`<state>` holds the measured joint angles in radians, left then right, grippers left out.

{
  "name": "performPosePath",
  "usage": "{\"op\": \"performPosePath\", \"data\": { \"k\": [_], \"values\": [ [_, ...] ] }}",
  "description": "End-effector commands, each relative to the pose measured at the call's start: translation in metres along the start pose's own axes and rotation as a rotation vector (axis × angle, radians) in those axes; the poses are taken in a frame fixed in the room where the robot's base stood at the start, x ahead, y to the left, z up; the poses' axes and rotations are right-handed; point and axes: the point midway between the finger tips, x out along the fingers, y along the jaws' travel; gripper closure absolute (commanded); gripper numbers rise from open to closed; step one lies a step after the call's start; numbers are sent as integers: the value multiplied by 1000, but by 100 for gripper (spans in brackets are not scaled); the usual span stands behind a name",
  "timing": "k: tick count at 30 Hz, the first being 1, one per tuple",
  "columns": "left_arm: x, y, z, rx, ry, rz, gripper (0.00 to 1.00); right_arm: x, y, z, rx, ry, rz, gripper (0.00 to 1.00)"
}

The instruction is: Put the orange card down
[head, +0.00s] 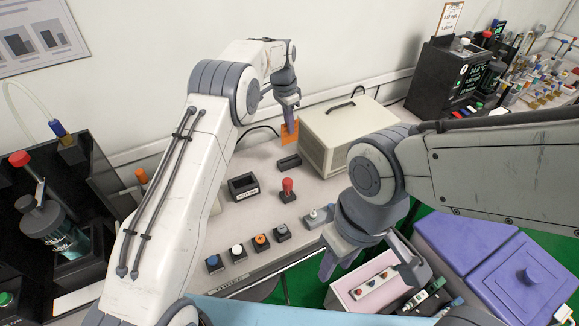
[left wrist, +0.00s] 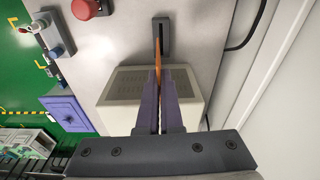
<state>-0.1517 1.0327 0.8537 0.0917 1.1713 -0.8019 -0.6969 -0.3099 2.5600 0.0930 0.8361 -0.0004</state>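My left gripper (head: 289,112) is shut on the orange card (head: 290,138) and points down beside the beige box. In the left wrist view the card (left wrist: 157,52) shows nearly edge-on between the purple fingers (left wrist: 159,95). A dark slotted block (head: 289,163) lies on the bench below the card in the head view. In the left wrist view the block (left wrist: 163,28) is just beyond the card's end. In the head view a gap shows between card and block.
The beige box (head: 349,131) with a handle stands right of the card. A black open tray (head: 243,187), a red-knobbed stamp (head: 287,190) and several buttons stand nearer the front. The pink box (head: 372,287) and purple box (head: 490,260) are at front right.

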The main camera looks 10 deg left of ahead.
Motion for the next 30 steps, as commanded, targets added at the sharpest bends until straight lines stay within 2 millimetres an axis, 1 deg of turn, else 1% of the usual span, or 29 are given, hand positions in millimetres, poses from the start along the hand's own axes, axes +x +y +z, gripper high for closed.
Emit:
{"op": "performPosePath", "data": {
  "k": [4,12,19,24,27,30],
  "values": [
    [5,-4,-1,49,-1,7,100,0,0,0,0,0,0,61],
    [51,-4,5,56,-2,8,100,-5,0,0,0,0,0,61],
    [70,-4,7,55,-1,7,100,-8,-1,0,0,0,0,61],
    [94,-4,10,55,-1,7,100,-13,-1,-1,0,0,0,61],
    [99,-4,10,55,0,6,100,-13,-1,-1,0,0,0,61],
    [99,-4,10,55,1,5,100,-12,-1,-1,0,0,0,61]
  ]
}}
